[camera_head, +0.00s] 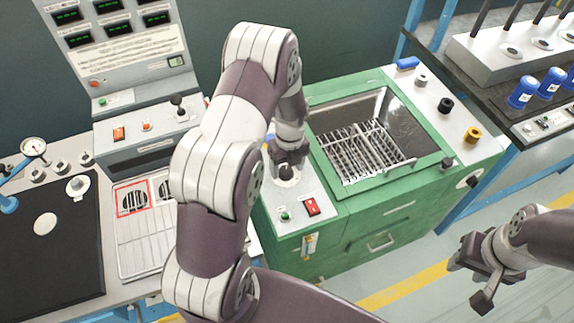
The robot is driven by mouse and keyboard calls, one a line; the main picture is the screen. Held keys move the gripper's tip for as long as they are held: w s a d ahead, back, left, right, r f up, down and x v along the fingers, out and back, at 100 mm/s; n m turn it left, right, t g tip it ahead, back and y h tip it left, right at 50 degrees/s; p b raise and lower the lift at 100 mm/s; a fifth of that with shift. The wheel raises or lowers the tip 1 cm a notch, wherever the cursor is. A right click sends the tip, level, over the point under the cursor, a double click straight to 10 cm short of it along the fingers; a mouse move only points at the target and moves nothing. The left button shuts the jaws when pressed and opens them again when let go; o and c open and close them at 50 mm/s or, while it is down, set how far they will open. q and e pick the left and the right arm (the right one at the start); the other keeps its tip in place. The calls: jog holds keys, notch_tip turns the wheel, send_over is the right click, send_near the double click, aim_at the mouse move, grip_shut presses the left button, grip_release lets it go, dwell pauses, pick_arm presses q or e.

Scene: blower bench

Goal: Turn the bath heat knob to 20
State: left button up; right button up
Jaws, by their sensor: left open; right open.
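The green bath (345,235) stands in the middle, with a wire rack (365,150) inside its open basin. On its left grey panel a dark round knob (286,173) shows just under my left gripper (287,166). The gripper points down with its fingers at the knob and hides much of it. I cannot tell whether the fingers touch it, and no scale marks or pointer can be read. My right gripper (470,281) is open and empty, low over the floor at the right, away from the bath.
The panel also carries a red switch (311,207) and a green button (285,216). The bath's right rim holds a black knob (445,104), a yellow knob (472,134) and a blue item (407,64). A grey console (120,60) stands at left. Blue-capped bottles (522,92) stand on the right bench.

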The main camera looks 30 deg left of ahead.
pick_arm(q)
jog(key=shift+f, duration=0.35)
jog(key=shift+c, duration=0.3)
jog(key=c, duration=1)
